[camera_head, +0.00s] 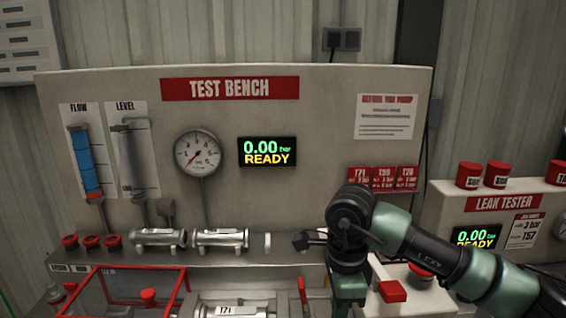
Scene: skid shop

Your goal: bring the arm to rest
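My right arm comes in from the right edge, bent in front of the test bench (330,110). Its dark wrist is near the bench's lower right part. The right gripper (306,240) points left, just right of the bench's pipe pieces; it is small and dark, and I cannot tell whether its fingers are apart. No held object can be made out. My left gripper is not in view.
Two metal pipe pieces (220,238) lie along the bench ledge. A red frame (130,270) stands at the lower left. Red knobs (92,241) line the ledge. A leak tester (500,225) stands at the right, behind my forearm. The bench display (267,151) reads 0.00 bar, READY.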

